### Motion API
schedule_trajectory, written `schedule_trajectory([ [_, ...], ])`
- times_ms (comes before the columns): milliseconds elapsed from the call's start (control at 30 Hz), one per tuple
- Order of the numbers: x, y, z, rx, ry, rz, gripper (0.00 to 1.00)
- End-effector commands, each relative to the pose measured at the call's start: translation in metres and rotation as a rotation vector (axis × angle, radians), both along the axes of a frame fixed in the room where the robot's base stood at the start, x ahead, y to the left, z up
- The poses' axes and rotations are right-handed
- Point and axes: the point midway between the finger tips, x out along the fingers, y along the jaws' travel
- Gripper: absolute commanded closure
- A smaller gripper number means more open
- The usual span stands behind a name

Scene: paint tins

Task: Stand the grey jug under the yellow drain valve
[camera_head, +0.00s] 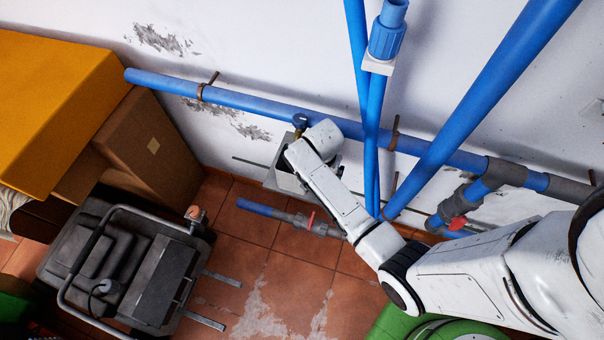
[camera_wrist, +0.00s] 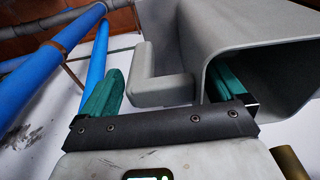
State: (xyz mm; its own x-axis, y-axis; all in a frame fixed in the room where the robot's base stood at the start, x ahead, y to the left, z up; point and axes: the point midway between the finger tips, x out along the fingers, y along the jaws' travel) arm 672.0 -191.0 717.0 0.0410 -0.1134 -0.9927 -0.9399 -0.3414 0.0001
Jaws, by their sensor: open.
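The grey jug (camera_wrist: 240,35) fills the upper right of the wrist view, with its handle (camera_wrist: 165,88) between the green fingers of my gripper (camera_wrist: 165,76). The fingers stand apart. The left finger is clear of the handle; the right finger is partly hidden by the jug's wall. In the head view, a light grey body (camera_head: 281,180), likely the jug, shows behind my arm below the wall pipe. A small brass-yellow valve with a dark blue top (camera_head: 300,123) sits on that pipe just above it. My fingers are hidden there. I cannot tell whether the jug is exactly under the outlet.
A blue pipe (camera_head: 255,99) runs along the wall, with upright and slanting blue pipes to the right. A loose pipe with a red valve (camera_head: 310,222) lies on the tiles. A black case (camera_head: 115,260) and cardboard box (camera_head: 148,148) stand left. Central floor is mostly free.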

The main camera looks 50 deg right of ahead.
Motion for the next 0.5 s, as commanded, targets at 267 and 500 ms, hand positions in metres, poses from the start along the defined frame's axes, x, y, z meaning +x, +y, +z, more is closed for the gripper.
schedule_trajectory([
  [267, 0.0000, 0.0000, 0.0003, 0.000, 0.000, 0.000, 0.23],
  [500, 0.0000, 0.0000, 0.0004, 0.000, 0.000, 0.000, 0.46],
])
